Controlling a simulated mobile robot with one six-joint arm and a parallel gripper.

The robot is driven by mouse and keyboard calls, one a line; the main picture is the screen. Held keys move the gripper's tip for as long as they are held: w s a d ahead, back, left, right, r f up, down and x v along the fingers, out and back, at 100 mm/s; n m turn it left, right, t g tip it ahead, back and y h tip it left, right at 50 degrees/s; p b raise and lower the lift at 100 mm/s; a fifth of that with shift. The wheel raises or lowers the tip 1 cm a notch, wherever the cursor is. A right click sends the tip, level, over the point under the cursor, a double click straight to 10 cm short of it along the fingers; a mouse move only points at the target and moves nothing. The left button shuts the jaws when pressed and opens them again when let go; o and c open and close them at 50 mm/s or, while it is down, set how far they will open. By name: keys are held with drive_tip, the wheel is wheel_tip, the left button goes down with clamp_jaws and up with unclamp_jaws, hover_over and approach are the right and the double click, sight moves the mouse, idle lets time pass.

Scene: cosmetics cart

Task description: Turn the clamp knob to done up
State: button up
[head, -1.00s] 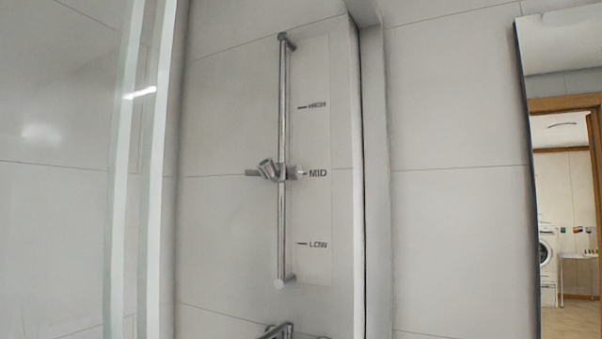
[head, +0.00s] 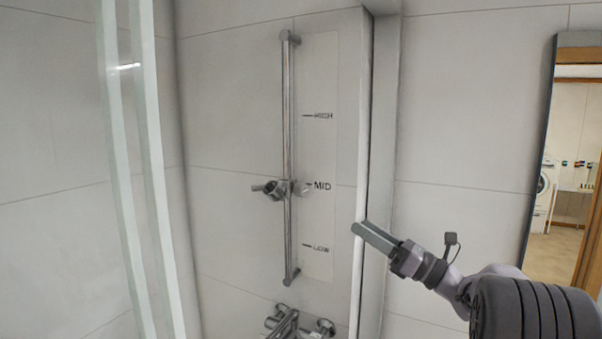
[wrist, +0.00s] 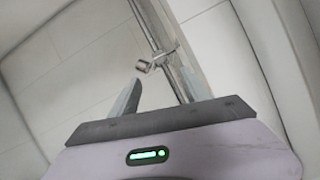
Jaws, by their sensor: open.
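A chrome slider clamp (head: 289,188) sits on the vertical shower rail (head: 289,110), level with the MID mark. A round holder (head: 271,188) with a short stub sticks out on its left, and a pale knob-like part (head: 304,188) sits on its right; I cannot tell how tight it is. In the wrist view the clamp (wrist: 157,60) shows beyond and between my fingers. My gripper (head: 358,228) is open and empty, to the right of the rail and a little lower than the clamp, apart from it. It also shows in the wrist view (wrist: 158,88).
A label strip (head: 318,150) reads HIGH, MID and LOW beside the rail. A chrome mixer tap (head: 285,322) is below. Glass panel edges (head: 130,150) stand at the left, and a mirror or opening frame (head: 560,130) at the right. The wall between is clear.

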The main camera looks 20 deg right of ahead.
sight(305, 192)
drive_tip(key=p+x, duration=0.6)
drive_tip(key=x, duration=1.1)
drive_tip(key=shift+w+a, duration=0.1)
drive_tip(key=shift+a, duration=0.15)
drive_tip(key=shift+c, duration=0.2)
clamp_jaws()
